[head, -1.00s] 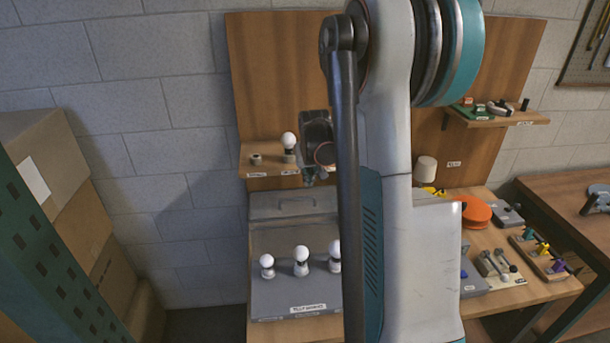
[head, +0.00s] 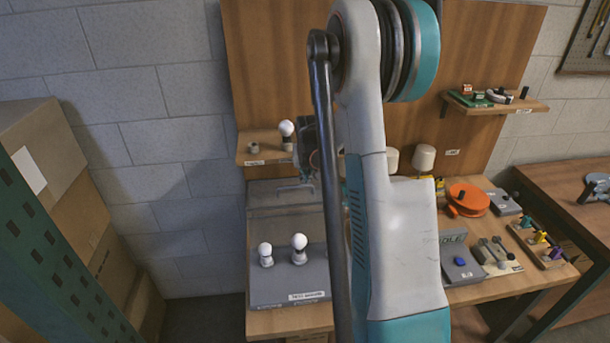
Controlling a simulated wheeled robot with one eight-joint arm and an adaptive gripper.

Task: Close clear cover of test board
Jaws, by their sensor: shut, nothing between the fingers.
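The grey test board (head: 272,291) sits on the left of the bench with a label on its front edge. Two white bulbs (head: 265,250) stand on it in sockets; my arm hides its right part. A greyish cover panel (head: 268,198) with a bar handle stands raised at the back of the board, clear of the bulbs. My gripper (head: 311,174) is mostly hidden behind my arm. It is shut and empty, near the handle's right end and below the small shelf; I cannot tell whether it touches the cover.
A shelf (head: 250,160) above the cover holds a bulb (head: 287,129) and an empty socket. Right of my arm are an orange reel (head: 468,198), a switch box (head: 460,268) and several small parts. Cardboard boxes (head: 85,200) and a green post stand at left.

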